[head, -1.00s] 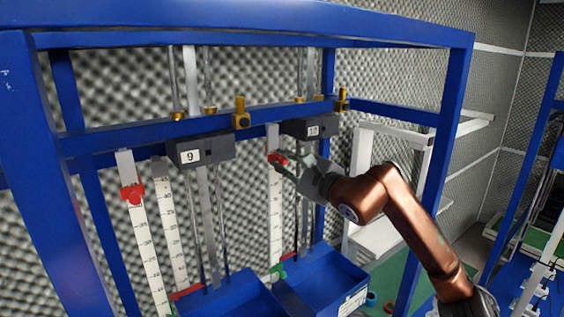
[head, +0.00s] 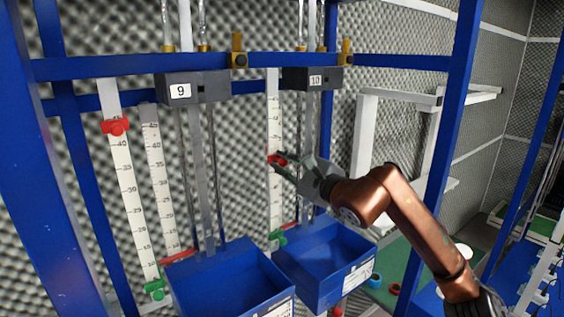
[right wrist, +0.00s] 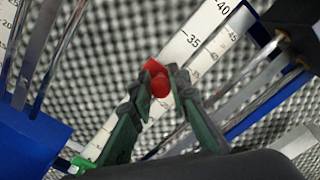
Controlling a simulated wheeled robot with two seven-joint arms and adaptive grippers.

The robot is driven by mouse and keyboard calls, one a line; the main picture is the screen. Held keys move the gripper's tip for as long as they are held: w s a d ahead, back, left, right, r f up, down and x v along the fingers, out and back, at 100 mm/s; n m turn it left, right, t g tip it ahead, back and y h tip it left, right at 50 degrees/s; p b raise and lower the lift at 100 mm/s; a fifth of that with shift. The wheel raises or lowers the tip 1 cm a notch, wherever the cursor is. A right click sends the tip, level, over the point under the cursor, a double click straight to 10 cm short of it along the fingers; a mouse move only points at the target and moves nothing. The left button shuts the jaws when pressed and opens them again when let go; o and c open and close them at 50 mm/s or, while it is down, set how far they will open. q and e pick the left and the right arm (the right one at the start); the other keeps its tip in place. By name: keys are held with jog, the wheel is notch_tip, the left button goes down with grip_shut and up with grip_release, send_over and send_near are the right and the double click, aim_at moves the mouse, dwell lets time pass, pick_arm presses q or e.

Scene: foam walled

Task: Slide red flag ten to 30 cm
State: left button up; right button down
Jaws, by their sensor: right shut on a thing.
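Red flag ten (head: 275,160) sits on the white scale (head: 272,115) below the black block marked 10 (head: 312,78). My right gripper (head: 281,164) is shut on this flag, its arm coming in from the right. In the right wrist view, the red flag (right wrist: 157,78) is between the two green-grey fingers (right wrist: 160,92). The 35 mark lies up the scale from the flag, about one numbered step away. The number at the flag itself is hidden. A green flag (head: 277,237) is lower on the same scale. My left gripper is not in view.
Another red flag (head: 115,127) is high on the left scale, beside the block marked 9 (head: 192,89). Two blue bins (head: 318,275) stand below. Blue frame posts (head: 455,100) and vertical metal rods flank the scale.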

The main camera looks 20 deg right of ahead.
jog(key=shift+a+f, duration=0.1)
jog(key=shift+f, duration=0.4)
jog(key=c, duration=1.8)
grip_release()
jog(key=shift+s+r, duration=0.1)
jog(key=shift+s, duration=0.1)
jog(key=v, duration=1.1)
jog(key=shift+s+d, duration=0.2)
jog(key=shift+s, duration=0.1)
